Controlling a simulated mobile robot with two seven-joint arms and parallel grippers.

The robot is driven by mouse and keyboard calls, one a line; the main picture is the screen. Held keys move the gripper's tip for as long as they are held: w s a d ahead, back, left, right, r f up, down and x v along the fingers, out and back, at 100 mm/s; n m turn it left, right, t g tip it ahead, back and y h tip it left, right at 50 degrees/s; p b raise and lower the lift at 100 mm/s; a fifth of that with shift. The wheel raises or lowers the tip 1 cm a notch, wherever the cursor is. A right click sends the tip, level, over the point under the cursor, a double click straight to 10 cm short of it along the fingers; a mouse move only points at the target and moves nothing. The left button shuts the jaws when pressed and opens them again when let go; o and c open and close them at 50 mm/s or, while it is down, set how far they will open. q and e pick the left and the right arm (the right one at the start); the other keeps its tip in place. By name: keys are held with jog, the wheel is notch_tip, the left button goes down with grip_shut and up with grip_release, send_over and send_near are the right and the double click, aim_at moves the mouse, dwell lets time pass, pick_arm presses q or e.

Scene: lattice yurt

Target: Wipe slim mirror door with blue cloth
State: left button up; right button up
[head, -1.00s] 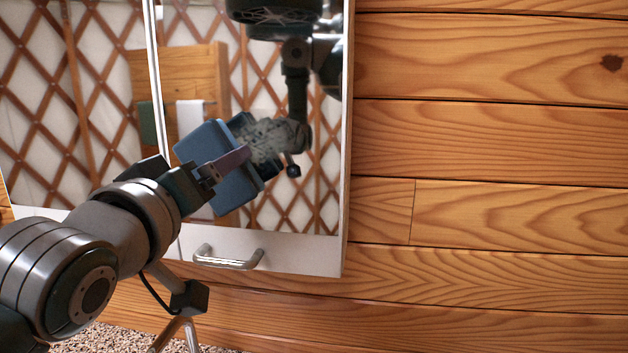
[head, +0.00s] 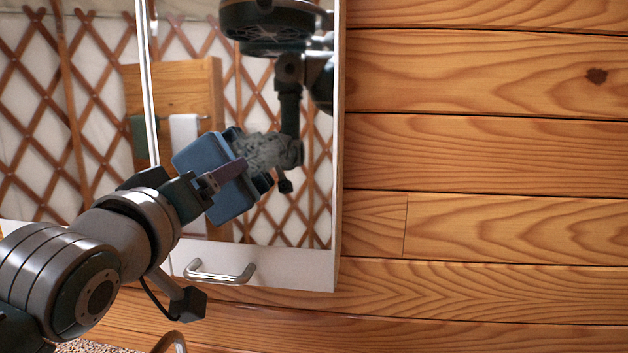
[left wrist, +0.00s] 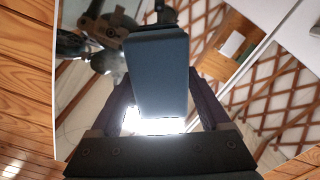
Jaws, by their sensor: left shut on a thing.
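The slim mirror door (head: 325,175) fills the middle of the head view, with a white lower frame and a metal bar handle (head: 220,275). My left gripper (head: 222,176) is shut on the blue cloth (head: 232,200), a thick folded pad held in front of the mirror. The cloth also shows between the fingers in the left wrist view (left wrist: 158,75). A mottled grey patch (head: 268,150) shows on the mirror just right of the cloth, partly overlapping a reflected arm. I cannot tell whether the cloth touches the glass. My right gripper is not directly in view.
Another mirror panel (head: 60,130) stands left of the door, past a bright vertical edge. A wooden plank wall (head: 480,150) lies to the right. The mirror reflects lattice, a wooden board with hanging towels, and parts of my body. Space in front of the planks looks clear.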

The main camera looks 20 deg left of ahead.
pick_arm(q)
jog(key=shift+x, duration=0.8)
